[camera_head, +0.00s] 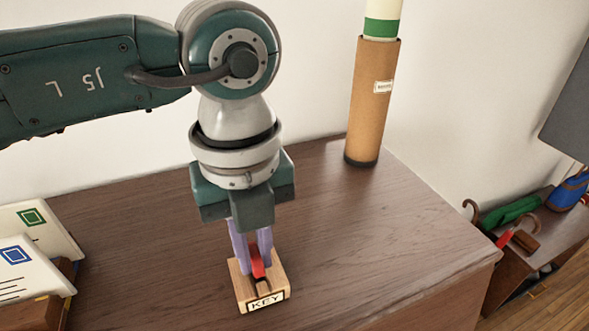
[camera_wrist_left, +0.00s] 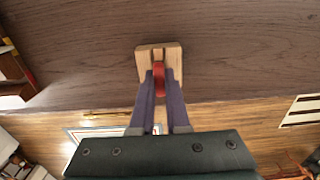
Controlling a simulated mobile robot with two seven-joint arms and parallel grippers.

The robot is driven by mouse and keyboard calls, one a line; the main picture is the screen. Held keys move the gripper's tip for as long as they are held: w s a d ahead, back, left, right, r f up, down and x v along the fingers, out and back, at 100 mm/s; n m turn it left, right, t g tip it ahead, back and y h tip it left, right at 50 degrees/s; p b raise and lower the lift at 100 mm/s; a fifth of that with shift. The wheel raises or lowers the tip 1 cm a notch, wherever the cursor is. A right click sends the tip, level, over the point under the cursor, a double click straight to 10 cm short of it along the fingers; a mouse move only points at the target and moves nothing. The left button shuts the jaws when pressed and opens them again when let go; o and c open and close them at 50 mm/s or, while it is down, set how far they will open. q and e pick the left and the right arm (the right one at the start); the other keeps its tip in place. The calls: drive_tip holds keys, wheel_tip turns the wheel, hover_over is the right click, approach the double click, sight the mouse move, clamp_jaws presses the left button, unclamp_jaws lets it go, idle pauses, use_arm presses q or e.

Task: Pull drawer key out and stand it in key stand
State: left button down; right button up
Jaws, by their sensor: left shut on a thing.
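My left gripper (camera_head: 254,262) points straight down over the wooden key stand (camera_head: 264,308), which has a label reading KEY and sits on the brown cabinet top. Its purple fingers are shut on a red key (camera_head: 258,266), which is upright at the slot of the stand. In the left wrist view the red key (camera_wrist_left: 159,78) shows between the fingertips, against the pale stand (camera_wrist_left: 172,50). The key's lower end is hidden, so I cannot tell how deep it sits. My right gripper is not in view.
Envelopes (camera_head: 35,245) stand in a wooden holder at the left. A cardboard tube (camera_head: 372,105) stands at the back right of the cabinet top (camera_head: 390,230). A lower surface at the right holds umbrellas (camera_head: 515,208). The cabinet top right of the stand is clear.

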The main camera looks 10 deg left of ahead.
use_arm(q)
drive_tip(key=c, duration=0.9)
unclamp_jaws()
